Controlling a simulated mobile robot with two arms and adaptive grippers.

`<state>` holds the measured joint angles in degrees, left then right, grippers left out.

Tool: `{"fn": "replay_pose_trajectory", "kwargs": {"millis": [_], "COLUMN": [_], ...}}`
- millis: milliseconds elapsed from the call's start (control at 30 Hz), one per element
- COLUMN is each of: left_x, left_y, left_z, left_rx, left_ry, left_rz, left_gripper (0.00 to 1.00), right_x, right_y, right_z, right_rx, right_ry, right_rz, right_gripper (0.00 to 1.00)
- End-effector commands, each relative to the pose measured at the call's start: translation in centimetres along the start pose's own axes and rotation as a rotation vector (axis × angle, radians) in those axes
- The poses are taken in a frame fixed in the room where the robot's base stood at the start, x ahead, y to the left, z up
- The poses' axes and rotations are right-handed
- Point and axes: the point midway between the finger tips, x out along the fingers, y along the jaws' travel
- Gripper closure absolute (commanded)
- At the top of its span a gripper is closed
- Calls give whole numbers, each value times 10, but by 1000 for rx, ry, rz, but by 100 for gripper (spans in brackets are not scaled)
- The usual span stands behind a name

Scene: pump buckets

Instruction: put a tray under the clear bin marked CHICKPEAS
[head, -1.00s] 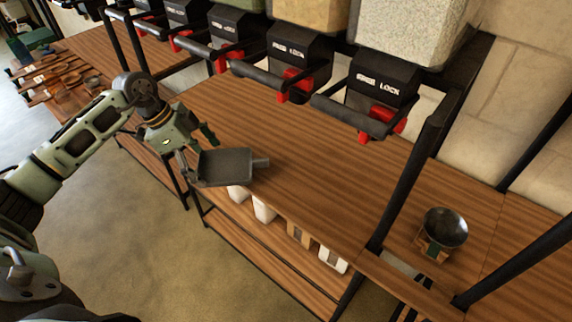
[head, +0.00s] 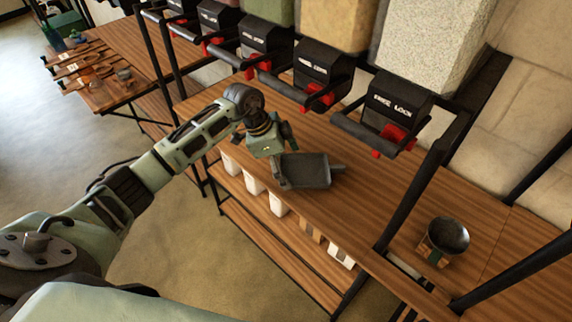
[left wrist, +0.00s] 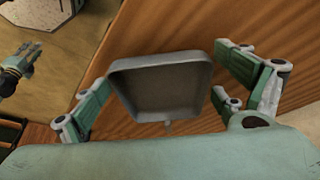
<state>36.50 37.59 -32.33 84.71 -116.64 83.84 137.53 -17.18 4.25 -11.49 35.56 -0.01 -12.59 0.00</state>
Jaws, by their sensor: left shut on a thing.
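A dark grey shallow tray (head: 307,170) with a short tab is held level, at or just above the front part of the wooden shelf. My left gripper (head: 284,165) is shut on the tray's left edge. In the left wrist view the tray (left wrist: 165,92) is seen between the fingers, its inside empty. Clear bins hang in a row above: one with pale speckled contents (head: 435,45), one with tan contents (head: 335,22). Their black dispensers have lettering that I cannot read as CHICKPEAS. A teal part at the left wrist view's left edge may be my right gripper (left wrist: 18,65); its fingers are unclear.
Black dispenser handles with red parts (head: 395,137) overhang the shelf. A black post (head: 412,190) stands to the right. A dark metal bowl (head: 448,236) sits on a wooden stand beyond it. White containers (head: 278,205) stand on the lower shelf. The shelf between tray and post is clear.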

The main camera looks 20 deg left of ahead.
Motion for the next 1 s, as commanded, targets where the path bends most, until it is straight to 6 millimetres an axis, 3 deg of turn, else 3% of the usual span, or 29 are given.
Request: {"fn": "replay_pose_trajectory", "kwargs": {"millis": [367, 400, 467, 833, 1000], "left_x": [9, 9, 9, 8, -4], "left_y": [0, 0, 0, 0, -1], "left_z": [4, 4, 4, 4, 4], "left_rx": [1, 1, 1, 1, 1], "left_ry": [1, 1, 1, 1, 1], "left_rz": [0, 0, 0, -1, -4], "left_gripper": [40, 6, 1, 0, 0], "right_x": [-3, -3, -3, -3, 0], "right_y": [4, 5, 6, 7, 7], "right_z": [1, 1, 1, 1, 2], "right_rx": [-2, -3, -3, -3, -3], "right_ry": [-1, -1, -2, -2, -2], "right_rz": [5, 5, 7, 8, 8], "right_gripper": [70, 70, 70, 70, 70]}}
